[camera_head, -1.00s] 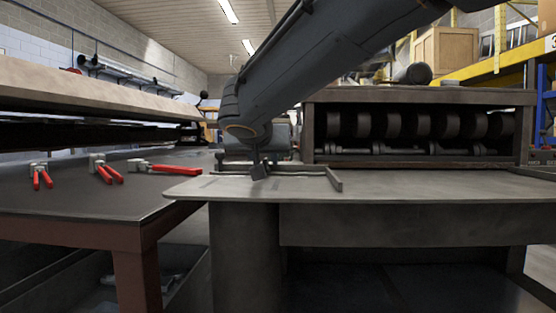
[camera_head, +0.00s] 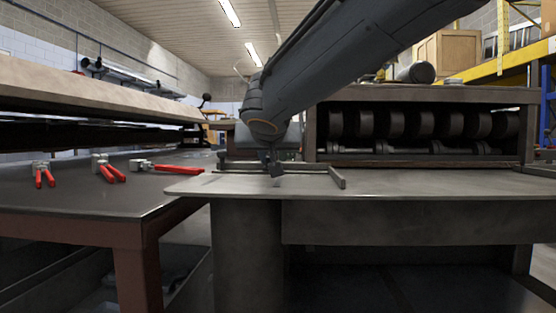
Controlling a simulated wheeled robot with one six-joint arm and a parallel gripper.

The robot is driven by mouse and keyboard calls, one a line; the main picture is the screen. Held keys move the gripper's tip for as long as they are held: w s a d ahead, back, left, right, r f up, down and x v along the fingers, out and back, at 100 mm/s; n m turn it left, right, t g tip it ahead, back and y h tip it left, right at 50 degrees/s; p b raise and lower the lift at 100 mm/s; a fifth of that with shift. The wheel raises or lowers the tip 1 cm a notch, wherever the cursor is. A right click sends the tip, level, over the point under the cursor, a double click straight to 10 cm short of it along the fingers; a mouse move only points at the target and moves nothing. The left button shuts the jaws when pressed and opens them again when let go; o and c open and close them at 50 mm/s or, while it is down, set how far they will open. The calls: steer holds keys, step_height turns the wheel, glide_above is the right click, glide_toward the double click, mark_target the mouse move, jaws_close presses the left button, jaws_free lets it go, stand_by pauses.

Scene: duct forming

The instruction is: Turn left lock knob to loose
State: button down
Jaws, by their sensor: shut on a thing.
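My gripper (camera_head: 274,171) is low over the left part of the grey metal table of the forming machine (camera_head: 420,184), beside a dark guide bar (camera_head: 338,177). It is small and dark in the picture. It looks shut, on something at the left end of the bar, most likely the left lock knob, which I cannot make out apart from the fingers. My wrist hides the area just behind. I cannot tell how far the knob is turned.
A row of dark rollers (camera_head: 405,124) sits in the machine's frame behind the table. On the left, a dark bench (camera_head: 90,195) carries several red-handled pliers (camera_head: 108,168). A long pale beam (camera_head: 80,98) runs above that bench. The table's front right is clear.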

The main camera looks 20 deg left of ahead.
steer(key=c, duration=1.9)
jaws_free()
steer(key=shift+o, duration=0.2)
steer(key=shift+p+v, duration=0.45)
steer(key=shift+v, duration=3.4)
